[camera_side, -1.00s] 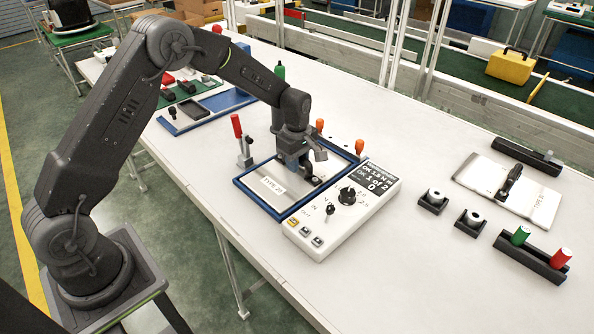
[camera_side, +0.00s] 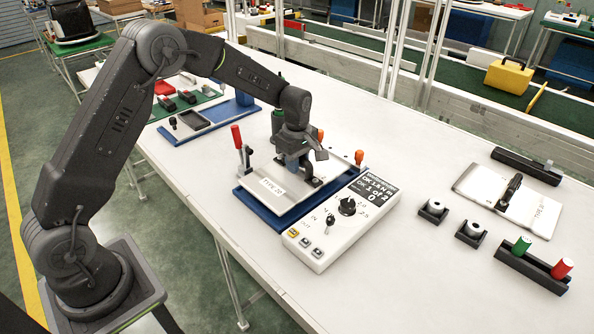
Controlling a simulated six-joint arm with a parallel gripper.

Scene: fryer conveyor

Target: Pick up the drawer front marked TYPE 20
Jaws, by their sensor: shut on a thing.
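The drawer front marked TYPE 20 (camera_side: 277,196) is a flat pale panel with a dark handle. It is raised a little above the blue-edged fixture (camera_side: 243,196) and covers most of it. My gripper (camera_side: 310,184) is over the panel's right part, shut on its dark handle; the fingertips are small and partly hidden. A second pale drawer front (camera_side: 481,187) with a dark handle lies on the table at the right; its label is too small to read with certainty.
A white control box (camera_side: 323,238) with a display and knobs stands right of the fixture. A red-handled clamp (camera_side: 238,138) and orange-tipped clamps (camera_side: 360,157) stand close by. Black holders (camera_side: 470,229) and a rack with green and red cylinders (camera_side: 534,263) are at the right.

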